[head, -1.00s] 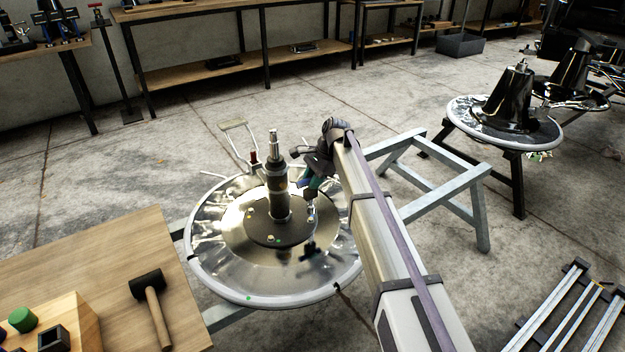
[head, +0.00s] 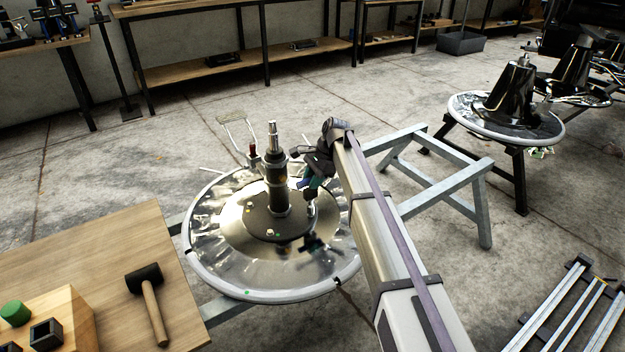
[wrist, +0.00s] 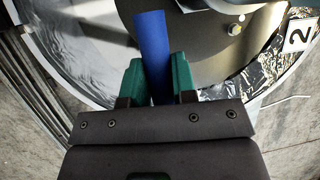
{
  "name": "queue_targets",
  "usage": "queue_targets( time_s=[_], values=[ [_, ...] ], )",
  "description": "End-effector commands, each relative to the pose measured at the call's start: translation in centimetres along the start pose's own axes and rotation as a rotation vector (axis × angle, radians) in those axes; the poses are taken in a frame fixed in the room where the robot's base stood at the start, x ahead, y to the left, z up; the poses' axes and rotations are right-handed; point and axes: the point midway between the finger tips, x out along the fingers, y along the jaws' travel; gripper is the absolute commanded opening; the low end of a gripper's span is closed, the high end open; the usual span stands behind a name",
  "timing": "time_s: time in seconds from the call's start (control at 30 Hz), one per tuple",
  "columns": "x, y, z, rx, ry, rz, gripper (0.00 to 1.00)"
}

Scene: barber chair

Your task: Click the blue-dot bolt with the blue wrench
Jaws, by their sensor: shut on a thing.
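The blue wrench (wrist: 152,45) is held between the green fingers of my gripper (wrist: 158,80) in the wrist view. In the head view my gripper (head: 311,189) is over the right side of the round metal dish (head: 215,262), right of the upright post (head: 276,180). A bolt head (wrist: 235,29) shows right of the wrench in the wrist view, apart from its shaft. Bolts also sit on the hub plate (head: 262,224). I cannot make out a blue dot on any bolt.
A wooden table (head: 110,255) with a mallet (head: 150,300) and a wooden block (head: 70,320) is at the left. A grey metal stand (head: 440,190) is behind my arm. A label "2" (wrist: 298,36) lies at the dish's edge. Floor is open behind the dish.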

Motion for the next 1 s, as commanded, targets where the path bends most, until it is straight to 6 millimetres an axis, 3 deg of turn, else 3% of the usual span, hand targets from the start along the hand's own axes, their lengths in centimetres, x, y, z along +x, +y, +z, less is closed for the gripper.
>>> queue_targets(
  time_s=[0.8, 1.0],
  values=[
    [0.94, 0.16, -0.38, 0.004, 0.0, -0.002, 0.0],
    [0.96, 0.65, -0.16, 0.285, 0.042, -0.12, 0.0]
  ],
)
